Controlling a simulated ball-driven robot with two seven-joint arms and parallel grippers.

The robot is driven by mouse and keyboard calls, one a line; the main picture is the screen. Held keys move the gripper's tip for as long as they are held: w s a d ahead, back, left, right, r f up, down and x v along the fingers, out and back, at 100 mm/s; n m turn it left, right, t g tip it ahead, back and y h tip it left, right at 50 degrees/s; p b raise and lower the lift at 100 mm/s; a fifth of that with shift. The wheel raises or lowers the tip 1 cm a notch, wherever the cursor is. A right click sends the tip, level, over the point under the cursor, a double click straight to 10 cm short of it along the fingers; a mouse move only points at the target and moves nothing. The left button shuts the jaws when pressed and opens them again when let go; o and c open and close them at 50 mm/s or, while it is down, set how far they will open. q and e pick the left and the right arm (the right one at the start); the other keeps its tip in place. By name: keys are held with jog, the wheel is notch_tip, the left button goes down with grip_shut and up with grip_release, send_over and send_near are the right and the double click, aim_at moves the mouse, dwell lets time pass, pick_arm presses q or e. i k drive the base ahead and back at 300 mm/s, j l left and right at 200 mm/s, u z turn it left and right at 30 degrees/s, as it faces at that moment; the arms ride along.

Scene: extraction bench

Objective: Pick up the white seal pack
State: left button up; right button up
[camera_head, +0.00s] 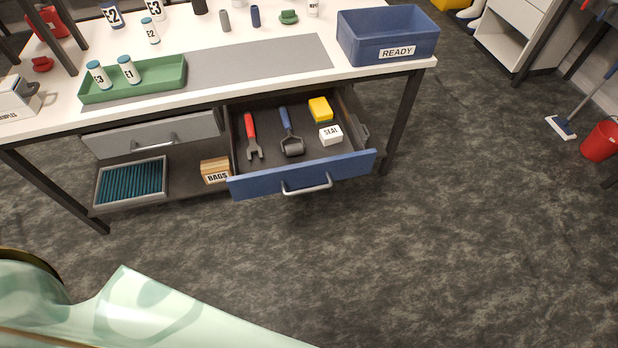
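The white seal pack (331,135) is a small white block with "SEAL" on its front. It lies in the open blue-fronted drawer (302,182), towards the right side. A yellow block (320,109) lies just behind it. A blue-handled roller tool (291,134) and a red-handled tool (252,137) lie to its left. Neither of my grippers is in view. A pale green part of my body fills the lower left, well away from the drawer.
The drawer stands pulled out under the white bench (200,39). On the bench are a blue READY bin (387,56) and a green tray (150,86) with two vials. A closed grey drawer (154,136) is to the left. The floor in front is clear.

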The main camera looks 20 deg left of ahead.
aim_at(331, 135)
jog(key=i+l+u, duration=0.1)
jog(key=i+u, duration=0.2)
jog(key=i, duration=0.15)
jog(key=i+l+u, duration=0.3)
jog(key=i+j, duration=0.1)
